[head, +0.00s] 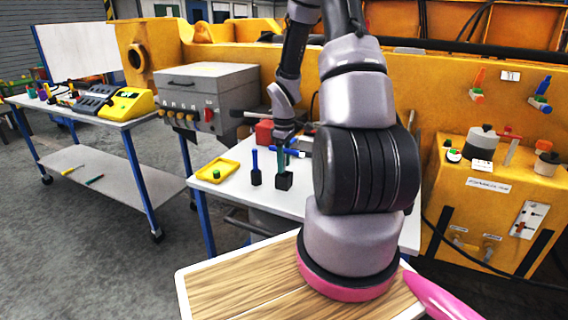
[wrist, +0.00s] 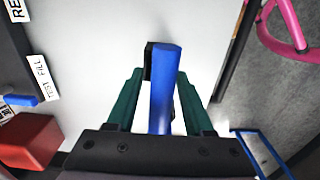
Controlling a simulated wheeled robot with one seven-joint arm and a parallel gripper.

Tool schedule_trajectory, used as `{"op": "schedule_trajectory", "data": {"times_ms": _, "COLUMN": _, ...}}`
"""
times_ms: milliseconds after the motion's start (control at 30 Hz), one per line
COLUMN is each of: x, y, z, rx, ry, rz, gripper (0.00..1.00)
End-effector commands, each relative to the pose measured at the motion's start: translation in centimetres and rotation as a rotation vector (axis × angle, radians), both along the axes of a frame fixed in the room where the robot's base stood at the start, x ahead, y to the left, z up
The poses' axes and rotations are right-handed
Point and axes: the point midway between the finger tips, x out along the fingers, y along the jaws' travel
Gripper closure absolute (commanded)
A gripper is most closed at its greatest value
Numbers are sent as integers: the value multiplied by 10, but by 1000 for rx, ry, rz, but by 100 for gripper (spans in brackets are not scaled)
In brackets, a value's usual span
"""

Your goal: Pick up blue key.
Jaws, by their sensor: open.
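The blue key (wrist: 162,90) is a blue bar standing up between the two teal fingers of my gripper (wrist: 163,105) in the wrist view. A gap shows on either side of it, and a black block (wrist: 149,60) shows just beyond it. My gripper (head: 282,165) is open, pointing down over the white table in the head view. A black block (head: 284,181) is right below its fingers, which hide the key there. Another upright blue piece in a black base (head: 255,168) stands just to the left of my gripper.
A yellow tray (head: 205,173) with a green piece lies at the table's left. A red box (head: 265,133) and a grey control box (head: 210,95) are behind. A second cart (head: 60,108) stands to the left. A red box (wrist: 30,143) also shows in the wrist view.

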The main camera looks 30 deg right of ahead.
Motion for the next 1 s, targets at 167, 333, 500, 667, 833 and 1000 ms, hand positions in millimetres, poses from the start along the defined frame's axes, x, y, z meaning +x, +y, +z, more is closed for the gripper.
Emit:
{"op": "schedule_trajectory", "data": {"times_ms": 167, "x": 0, "y": 0, "z": 0, "rx": 0, "ry": 0, "rz": 0, "gripper": 90}}
{"op": "schedule_trajectory", "data": {"times_ms": 333, "x": 0, "y": 0, "z": 1, "rx": 0, "ry": 0, "rz": 0, "gripper": 100}}
{"op": "schedule_trajectory", "data": {"times_ms": 500, "x": 0, "y": 0, "z": 1, "rx": -1, "ry": -1, "rz": 0, "gripper": 100}}
{"op": "schedule_trajectory", "data": {"times_ms": 667, "x": 0, "y": 0, "z": 1, "rx": -1, "ry": -1, "rz": 0, "gripper": 100}}
{"op": "schedule_trajectory", "data": {"times_ms": 833, "x": 0, "y": 0, "z": 1, "rx": -1, "ry": -1, "rz": 0, "gripper": 100}}
{"op": "schedule_trajectory", "data": {"times_ms": 1000, "x": 0, "y": 0, "z": 1, "rx": -1, "ry": -1, "rz": 0, "gripper": 100}}
